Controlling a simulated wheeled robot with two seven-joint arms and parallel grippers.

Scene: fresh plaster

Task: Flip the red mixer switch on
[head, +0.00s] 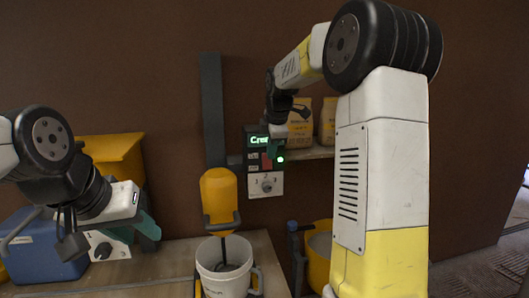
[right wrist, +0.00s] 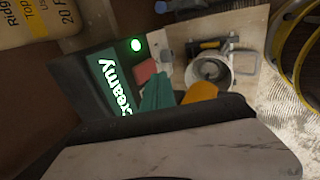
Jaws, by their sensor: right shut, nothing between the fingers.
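The mixer's control box (head: 251,134) is on the wall side, with a lit green display reading "Creamy" in the right wrist view (right wrist: 112,88). A round green light (right wrist: 136,45) glows on it. The red switch (right wrist: 145,71) is beside the light; its tilt is hard to tell. My right gripper (head: 277,149) is at the box. Its teal fingers (right wrist: 158,92) are shut and empty, close to the red switch; contact is unclear. The yellow mixer head (head: 219,191) hangs over a white bucket (head: 223,284). My left gripper (head: 147,227) is at the left, its finger gap unclear.
A dial panel (head: 266,184) is below the box. Paper bags (head: 300,125) stand on a shelf (head: 308,153) to the right. A blue box (head: 45,252) and yellow bin (head: 118,152) are at left. A yellow bucket (head: 319,267) stands right of the worktable (head: 180,262).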

